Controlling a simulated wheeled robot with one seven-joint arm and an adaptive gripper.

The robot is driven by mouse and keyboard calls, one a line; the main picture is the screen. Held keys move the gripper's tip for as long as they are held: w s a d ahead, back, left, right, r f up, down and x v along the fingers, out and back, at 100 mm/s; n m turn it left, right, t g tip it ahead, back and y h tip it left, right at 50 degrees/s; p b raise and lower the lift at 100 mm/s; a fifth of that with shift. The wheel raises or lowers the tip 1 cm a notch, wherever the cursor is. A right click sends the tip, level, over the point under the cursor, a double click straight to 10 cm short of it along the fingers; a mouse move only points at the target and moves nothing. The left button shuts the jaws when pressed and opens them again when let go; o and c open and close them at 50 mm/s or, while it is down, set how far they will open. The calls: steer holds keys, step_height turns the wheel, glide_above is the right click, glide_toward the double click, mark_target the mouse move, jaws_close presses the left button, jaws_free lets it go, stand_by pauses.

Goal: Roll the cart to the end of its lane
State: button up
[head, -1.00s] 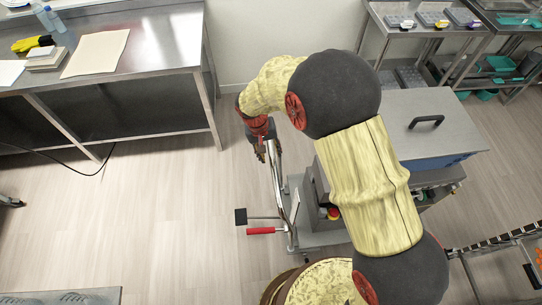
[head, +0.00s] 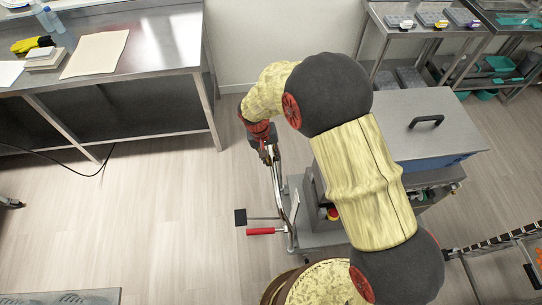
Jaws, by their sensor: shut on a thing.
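The cart (head: 322,240) is a grey metal base on the floor, right of the middle in the head view. It bears a machine with a grey lid (head: 405,105), a black lid handle and a blue side. A silver push bar (head: 277,185) stands up at its left side. My gripper (head: 268,154) is at the upper part of this bar and is shut on it. My arm passes over the cart and hides much of its middle. A red-handled lever (head: 262,231) and a black pedal (head: 240,216) stick out to the left near the floor.
A steel table (head: 150,45) with a cutting board, gloves and bottles stands at the upper left. Shelves (head: 420,30) with bins stand at the upper right. A metal rack or conveyor (head: 500,240) is at the lower right. The wooden floor (head: 170,215) left of the cart is clear.

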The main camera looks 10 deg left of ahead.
jaws_close()
stand_by(0.5)
steer(key=shift+d, duration=0.15)
